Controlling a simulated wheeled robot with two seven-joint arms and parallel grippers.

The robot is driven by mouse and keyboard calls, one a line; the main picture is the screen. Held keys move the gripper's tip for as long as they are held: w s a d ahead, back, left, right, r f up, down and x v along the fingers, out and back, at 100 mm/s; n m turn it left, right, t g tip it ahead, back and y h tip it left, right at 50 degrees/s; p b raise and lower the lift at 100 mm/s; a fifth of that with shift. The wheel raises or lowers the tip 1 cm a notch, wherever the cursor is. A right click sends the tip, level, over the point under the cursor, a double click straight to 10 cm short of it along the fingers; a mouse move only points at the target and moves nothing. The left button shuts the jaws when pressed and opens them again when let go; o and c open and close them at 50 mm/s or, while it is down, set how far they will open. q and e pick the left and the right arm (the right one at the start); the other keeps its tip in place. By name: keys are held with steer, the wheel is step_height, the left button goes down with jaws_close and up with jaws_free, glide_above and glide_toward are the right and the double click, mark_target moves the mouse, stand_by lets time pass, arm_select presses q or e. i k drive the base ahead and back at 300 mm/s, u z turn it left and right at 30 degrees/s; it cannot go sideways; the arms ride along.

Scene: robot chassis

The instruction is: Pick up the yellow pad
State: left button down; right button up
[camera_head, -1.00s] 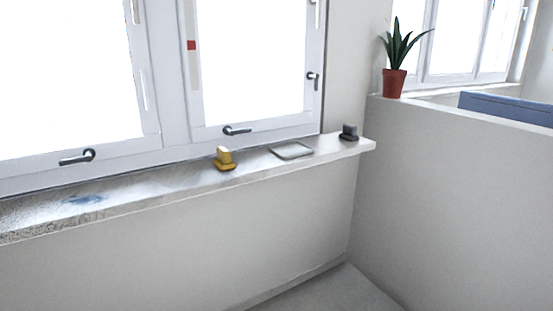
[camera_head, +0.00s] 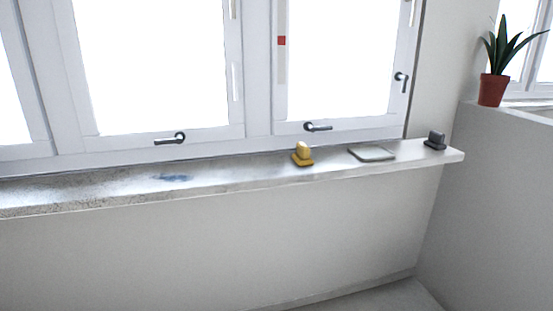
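A small yellow object (camera_head: 302,155), which looks like the yellow pad, stands on the window sill (camera_head: 232,179) right of the middle of the head view. It has a flat base and a raised upper part. Nothing touches it from above or the sides. Neither of my grippers shows in the view.
A flat pale grey-green tray (camera_head: 372,153) lies on the sill to the right of the yellow object. A dark grey object (camera_head: 435,141) stands near the sill's right end. A potted plant (camera_head: 493,88) stands on a low wall (camera_head: 500,190) at right. Window handles (camera_head: 318,127) sit above the sill.

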mark_target(302, 157)
steer(key=z, duration=0.55)
steer(key=i, duration=0.85)
steer(key=z, duration=0.2)
